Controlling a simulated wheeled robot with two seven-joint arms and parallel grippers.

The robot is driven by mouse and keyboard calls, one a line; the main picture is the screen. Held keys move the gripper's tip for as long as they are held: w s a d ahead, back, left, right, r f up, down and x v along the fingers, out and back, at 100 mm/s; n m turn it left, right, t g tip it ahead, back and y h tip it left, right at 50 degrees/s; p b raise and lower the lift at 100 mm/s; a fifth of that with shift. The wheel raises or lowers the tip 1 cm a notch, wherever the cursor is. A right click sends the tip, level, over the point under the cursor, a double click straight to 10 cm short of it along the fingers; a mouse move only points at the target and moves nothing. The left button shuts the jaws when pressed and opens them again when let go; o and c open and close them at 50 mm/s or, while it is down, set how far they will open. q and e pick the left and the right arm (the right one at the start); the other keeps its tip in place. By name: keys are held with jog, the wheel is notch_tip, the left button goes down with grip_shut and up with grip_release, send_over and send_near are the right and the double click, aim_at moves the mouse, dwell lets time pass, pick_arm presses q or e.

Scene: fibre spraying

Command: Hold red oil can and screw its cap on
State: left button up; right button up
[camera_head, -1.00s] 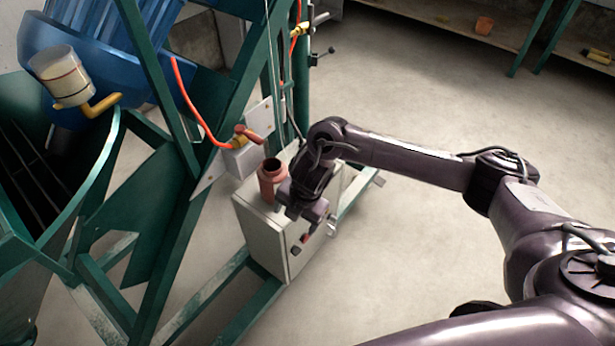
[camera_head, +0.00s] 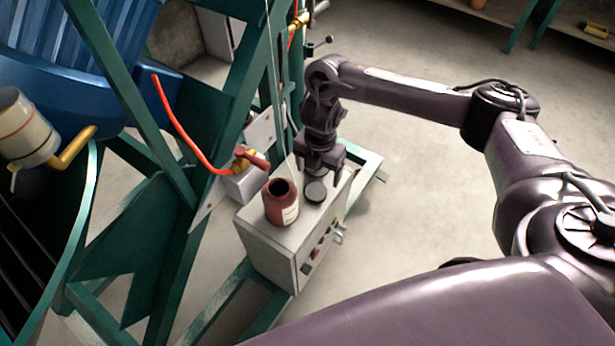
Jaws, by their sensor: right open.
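The red oil can (camera_head: 281,208) stands upright and uncapped on top of a light grey control box, with a pale label on its side and a dark open mouth. A dark round cap (camera_head: 315,191) lies flat on the box just to the right of the can. My right gripper (camera_head: 319,172) points down, open and empty, right above the cap with its fingers at either side. I cannot tell whether the fingers touch the cap. My left gripper is not in view.
The control box (camera_head: 269,254) has switches on its front and sits in a green frame. A valve (camera_head: 247,160) with a red handle and orange hose (camera_head: 179,127) is close behind the can. Clear floor (camera_head: 420,210) lies to the right.

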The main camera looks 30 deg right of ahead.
aim_at(316, 193)
jog(key=shift+w, duration=0.1)
jog(key=shift+s+r, duration=0.1)
jog(key=shift+s, duration=0.4)
notch_tip(316, 193, down, 2)
jog(key=shift+w+f+b, duration=0.1)
jog(key=shift+w+b, duration=0.05)
jog(key=shift+b, duration=0.5)
jog(key=shift+f, duration=0.2)
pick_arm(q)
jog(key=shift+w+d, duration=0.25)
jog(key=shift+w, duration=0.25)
